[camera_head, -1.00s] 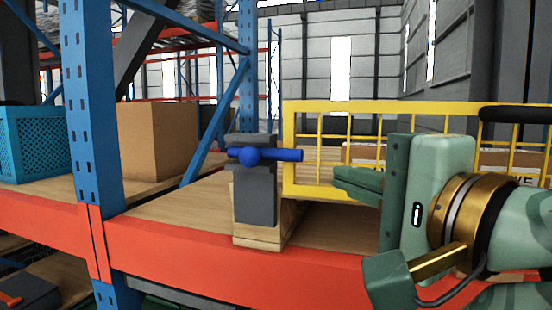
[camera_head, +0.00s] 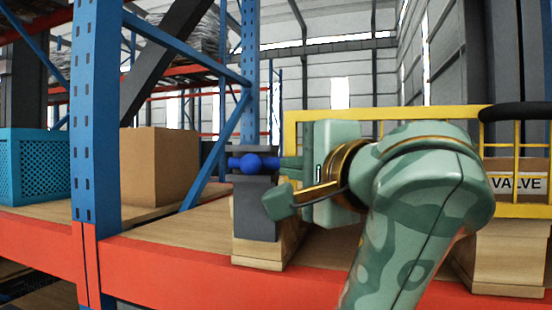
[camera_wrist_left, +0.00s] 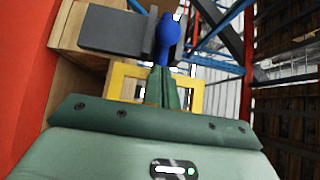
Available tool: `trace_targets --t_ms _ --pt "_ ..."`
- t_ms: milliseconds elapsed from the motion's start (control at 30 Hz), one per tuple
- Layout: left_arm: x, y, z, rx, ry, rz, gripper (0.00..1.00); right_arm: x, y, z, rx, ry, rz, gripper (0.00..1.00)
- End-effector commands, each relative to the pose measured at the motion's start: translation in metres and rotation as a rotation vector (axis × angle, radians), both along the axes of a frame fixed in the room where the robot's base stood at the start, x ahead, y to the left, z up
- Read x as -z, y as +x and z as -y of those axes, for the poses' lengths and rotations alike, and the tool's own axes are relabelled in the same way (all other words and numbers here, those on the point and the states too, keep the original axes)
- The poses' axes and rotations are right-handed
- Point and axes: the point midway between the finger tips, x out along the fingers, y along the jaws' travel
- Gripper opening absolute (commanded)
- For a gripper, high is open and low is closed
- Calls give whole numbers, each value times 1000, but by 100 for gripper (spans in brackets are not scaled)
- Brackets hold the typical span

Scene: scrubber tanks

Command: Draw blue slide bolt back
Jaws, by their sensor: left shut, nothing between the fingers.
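The blue slide bolt (camera_head: 250,163) lies level in a grey bracket (camera_head: 255,212) on a wooden block at the shelf's front. It has a round knob, which also shows in the left wrist view (camera_wrist_left: 168,38). My left gripper (camera_head: 283,163) is just right of the knob, over the bolt's right end, which it hides. In the wrist view its fingers (camera_wrist_left: 163,72) are together and empty, with tips close under the knob. I cannot tell whether they touch the bolt. My right gripper is not in view.
A box marked VALVE (camera_head: 515,184) is at the right. A blue upright (camera_head: 96,120), a cardboard box (camera_head: 158,168) and a teal crate (camera_head: 35,167) are at the left. An orange beam (camera_head: 170,262) edges the shelf.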

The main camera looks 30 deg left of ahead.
Motion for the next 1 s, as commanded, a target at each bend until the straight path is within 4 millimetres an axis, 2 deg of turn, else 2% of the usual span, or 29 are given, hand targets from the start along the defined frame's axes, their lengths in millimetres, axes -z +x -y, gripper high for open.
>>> trace_targets --t_ms 33,200,667,900,1000 --pt "-2 -2 -7 -1 -1 1 0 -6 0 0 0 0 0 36" --pt "-1 -5 -22 1 1 -1 0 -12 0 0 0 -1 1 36" --pt "2 -7 -29 0 0 0 0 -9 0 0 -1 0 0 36" --pt "5 -17 -69 -3 -1 0 0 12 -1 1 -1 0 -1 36" --pt "3 -20 -77 -1 -1 0 0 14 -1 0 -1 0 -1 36"
